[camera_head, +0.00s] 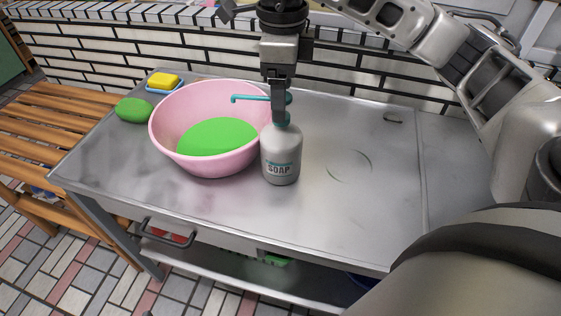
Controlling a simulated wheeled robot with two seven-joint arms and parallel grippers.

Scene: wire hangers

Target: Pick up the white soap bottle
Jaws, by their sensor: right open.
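The white soap bottle (281,160) stands upright on the metal table, with a grey label reading SOAP and a teal pump top (250,98) whose spout points left. My right gripper (280,112) comes down from above, with its fingers at the pump and neck of the bottle. It is open. The fingers hide part of the pump, and I cannot tell whether they touch it. My left gripper is not in view.
A pink basin (221,165) with a green item (217,138) inside stands close against the bottle's left side. A green oval object (134,110) and a yellow sponge (164,81) on a blue dish lie farther left. The metal table (330,215) is clear right of the bottle.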

